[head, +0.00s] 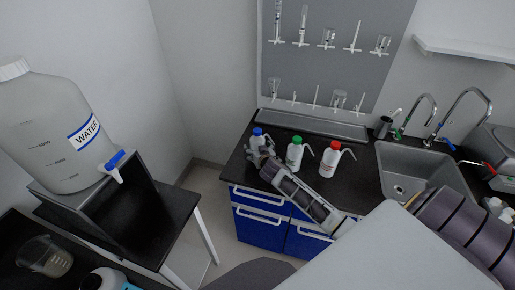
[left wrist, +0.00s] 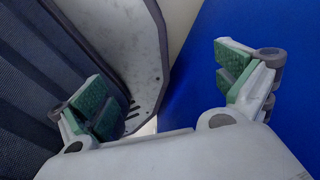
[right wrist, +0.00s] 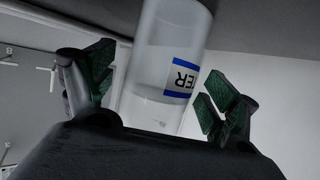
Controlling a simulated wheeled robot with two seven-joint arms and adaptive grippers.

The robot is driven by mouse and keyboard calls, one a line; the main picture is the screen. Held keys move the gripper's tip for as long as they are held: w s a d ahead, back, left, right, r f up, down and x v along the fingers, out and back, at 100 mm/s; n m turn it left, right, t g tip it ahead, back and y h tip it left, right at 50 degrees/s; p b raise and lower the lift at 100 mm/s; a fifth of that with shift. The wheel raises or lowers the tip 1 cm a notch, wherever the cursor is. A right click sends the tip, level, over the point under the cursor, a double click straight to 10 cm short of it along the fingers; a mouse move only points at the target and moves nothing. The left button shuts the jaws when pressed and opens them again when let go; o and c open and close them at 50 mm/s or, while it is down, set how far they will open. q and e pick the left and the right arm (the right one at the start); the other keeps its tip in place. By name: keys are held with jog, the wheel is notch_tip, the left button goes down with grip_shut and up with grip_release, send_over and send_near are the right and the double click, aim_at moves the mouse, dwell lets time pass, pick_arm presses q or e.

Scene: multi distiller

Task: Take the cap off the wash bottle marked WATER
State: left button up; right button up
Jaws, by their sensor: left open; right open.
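The wash bottle with the blue cap (head: 257,132) stands at the left end of the far counter. In the right wrist view its clear body (right wrist: 155,100) carries a blue-banded label ending in "TER"; its cap is out of that frame. My right gripper (head: 263,154) is open at this bottle, with its fingers on either side of the body; I cannot tell whether they touch it. My left gripper (left wrist: 168,92) is open and empty in the left wrist view, facing a plain blue surface. It is not visible in the head view.
A green-capped bottle (head: 295,154) and a red-capped bottle (head: 330,160) stand to the right on the black counter. A sink (head: 408,180) with taps is farther right. A glassware rack (head: 330,60) hangs behind. A large WATER carboy (head: 55,130) stands at left.

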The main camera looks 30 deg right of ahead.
jog(key=shift+w+f, duration=0.1)
jog(key=shift+w, duration=0.1)
dwell(0.4)
jog(key=c, duration=0.9)
